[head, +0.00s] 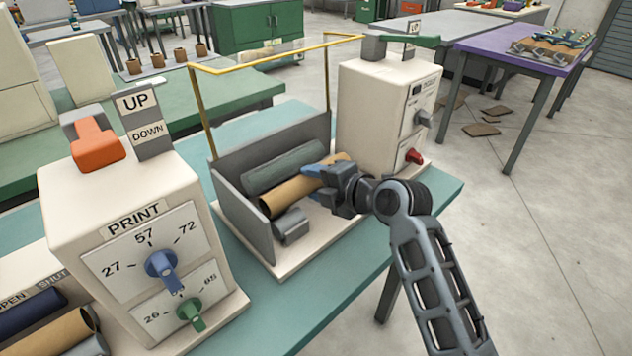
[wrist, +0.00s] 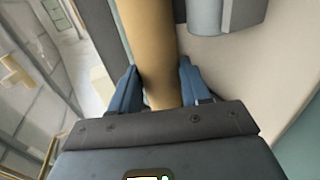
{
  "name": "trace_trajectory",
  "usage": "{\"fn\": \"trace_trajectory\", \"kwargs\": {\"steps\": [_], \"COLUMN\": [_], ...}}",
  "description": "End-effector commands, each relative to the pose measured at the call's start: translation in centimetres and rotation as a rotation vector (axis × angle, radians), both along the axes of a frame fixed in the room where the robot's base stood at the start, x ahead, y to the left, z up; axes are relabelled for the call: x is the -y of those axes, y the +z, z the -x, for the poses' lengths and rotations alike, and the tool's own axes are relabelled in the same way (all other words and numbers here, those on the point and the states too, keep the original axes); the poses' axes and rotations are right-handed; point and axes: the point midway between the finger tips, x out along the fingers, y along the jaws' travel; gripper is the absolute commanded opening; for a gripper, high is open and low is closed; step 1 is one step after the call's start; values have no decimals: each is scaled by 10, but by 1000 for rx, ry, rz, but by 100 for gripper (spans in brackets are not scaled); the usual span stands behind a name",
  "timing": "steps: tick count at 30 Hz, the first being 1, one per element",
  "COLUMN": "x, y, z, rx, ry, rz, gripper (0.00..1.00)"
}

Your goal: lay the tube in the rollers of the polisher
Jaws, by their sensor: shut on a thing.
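The tan tube (head: 288,194) lies slantwise along the grey trough of the middle machine, which I take to be the polisher (head: 240,232). A grey-green roller (head: 284,166) is behind the tube and a shorter grey roller (head: 291,224) is in front. My gripper (head: 318,172) is shut on the tube near its right end. In the wrist view, the tube (wrist: 152,48) passes between my two blue fingers (wrist: 157,90), with a grey roller (wrist: 208,16) at its right. I cannot tell whether the tube touches the rollers.
A yellow guard bar (head: 265,58) stands raised over the trough. The white PRINT box (head: 120,200) with knobs is at the left, and another white control box (head: 385,115) with a green lever (head: 415,41) is at the right. Open floor (head: 530,230) lies to the right.

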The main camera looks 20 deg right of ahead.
Motion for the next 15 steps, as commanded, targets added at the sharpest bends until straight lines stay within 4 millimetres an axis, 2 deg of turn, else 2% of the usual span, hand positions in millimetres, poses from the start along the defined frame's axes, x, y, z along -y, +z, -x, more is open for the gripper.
{"fn": "trace_trajectory", "kwargs": {"steps": [3, 12, 13, 15], "x": [0, 0, 0, 0], "y": [-7, -7, -7, -7], "z": [0, 0, 0, 0], "rx": [1, 1, 1, 1], "ry": [0, 0, 0, 0], "rz": [0, 0, 0, 0], "gripper": [16, 16, 48, 55]}}
